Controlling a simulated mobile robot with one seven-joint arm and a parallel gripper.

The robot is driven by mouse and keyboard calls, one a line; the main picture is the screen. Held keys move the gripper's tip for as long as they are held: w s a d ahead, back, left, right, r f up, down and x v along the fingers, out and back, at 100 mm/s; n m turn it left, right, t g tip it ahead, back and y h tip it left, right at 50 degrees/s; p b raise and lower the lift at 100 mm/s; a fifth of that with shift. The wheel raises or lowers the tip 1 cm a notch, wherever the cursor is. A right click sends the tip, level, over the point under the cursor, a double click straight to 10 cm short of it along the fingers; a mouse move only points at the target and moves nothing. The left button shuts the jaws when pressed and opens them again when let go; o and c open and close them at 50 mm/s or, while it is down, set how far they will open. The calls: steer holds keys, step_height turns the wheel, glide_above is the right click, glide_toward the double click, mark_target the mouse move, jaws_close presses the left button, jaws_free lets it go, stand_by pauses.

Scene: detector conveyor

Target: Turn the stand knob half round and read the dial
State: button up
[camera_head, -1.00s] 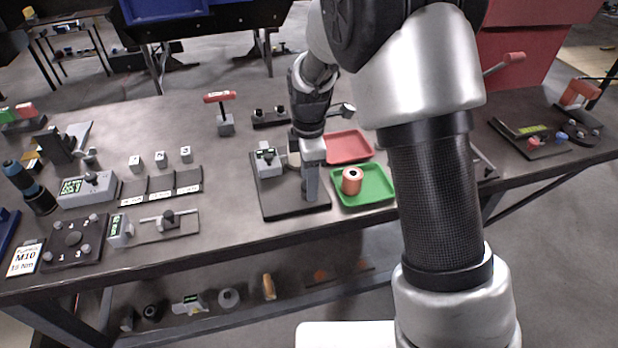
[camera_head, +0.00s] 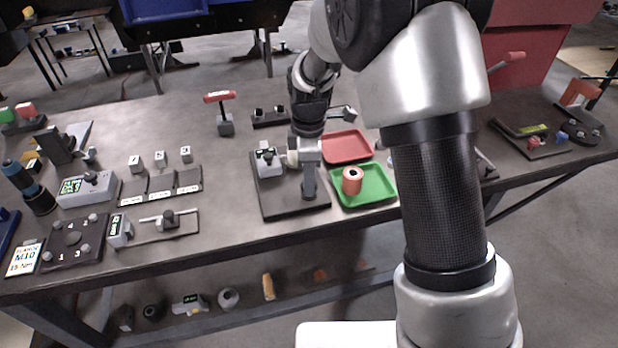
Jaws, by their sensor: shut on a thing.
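The stand has a dark base plate (camera_head: 275,205), a grey upright post (camera_head: 309,184) and a small grey dial box (camera_head: 267,162) with a dark display on its left side. The display's digits are too small to read. A pale round part (camera_head: 293,158) shows between the gripper and the dial box. The fingertips are hard to make out.
A green tray (camera_head: 378,200) holding an orange cylinder (camera_head: 352,180) stands close right of the stand, with a red tray (camera_head: 347,147) behind it. A red T-handle (camera_head: 218,97) stands behind. The table front between is clear.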

steer(key=m, duration=1.2)
steer(key=shift+m, duration=0.3)
steer(key=m, duration=0.3)
steer(key=shift+r+m, duration=0.1)
steer(key=shift+m, duration=0.3)
steer(key=m, duration=0.4)
steer(key=m+p, duration=0.1)
steer(key=m, duration=0.3)
steer(key=m+p, duration=0.1)
steer(key=m, duration=0.3)
steer(key=shift+w+m+p, duration=0.1)
steer(key=shift+m+p, duration=0.45)
steer(key=shift+m, duration=1.05)
